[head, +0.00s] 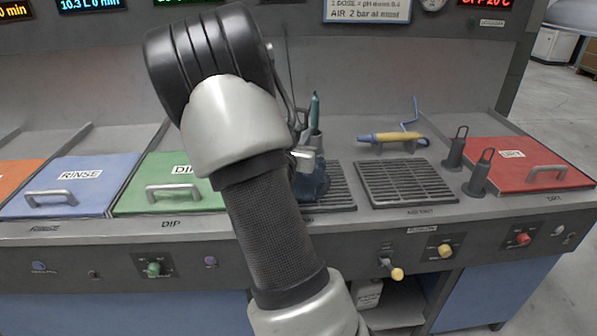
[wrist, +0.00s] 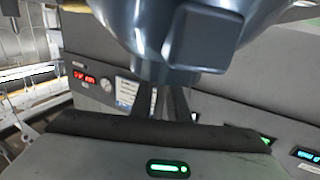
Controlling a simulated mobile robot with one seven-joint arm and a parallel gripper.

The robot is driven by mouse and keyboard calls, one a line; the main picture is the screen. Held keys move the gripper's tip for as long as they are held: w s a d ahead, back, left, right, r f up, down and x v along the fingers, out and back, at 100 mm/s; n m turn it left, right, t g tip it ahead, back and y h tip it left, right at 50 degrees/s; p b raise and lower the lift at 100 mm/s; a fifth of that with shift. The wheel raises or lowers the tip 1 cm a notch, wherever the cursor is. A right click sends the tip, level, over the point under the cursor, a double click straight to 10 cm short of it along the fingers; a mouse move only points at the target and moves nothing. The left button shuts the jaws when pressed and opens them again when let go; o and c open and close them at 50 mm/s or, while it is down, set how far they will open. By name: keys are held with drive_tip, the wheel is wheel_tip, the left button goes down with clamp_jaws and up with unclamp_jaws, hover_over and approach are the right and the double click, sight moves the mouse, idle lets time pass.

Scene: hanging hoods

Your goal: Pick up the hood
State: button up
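The hood is most likely the large smooth blue-grey rounded body (wrist: 130,25) with a square block under it, filling the top of the wrist view. In the head view a dark blue piece (head: 314,180) shows beside my forearm, above the left grille, mostly hidden by the arm. It may be the same thing. In the wrist view the two dark fingers of my gripper (wrist: 176,100) reach up to the square block, which covers their tips. I cannot tell whether they grip it. The gripper is hidden behind my arm in the head view.
A blue RINSE lid (head: 80,178), a green DIP lid (head: 150,188) and a red lid (head: 515,160) have raised handles. A bare dark grille (head: 405,183) lies right of my arm. A yellow-handled tool (head: 390,138) and two upright loops (head: 483,168) stand nearby.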

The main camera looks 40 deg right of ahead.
clamp_jaws()
idle(0.8)
idle(0.5)
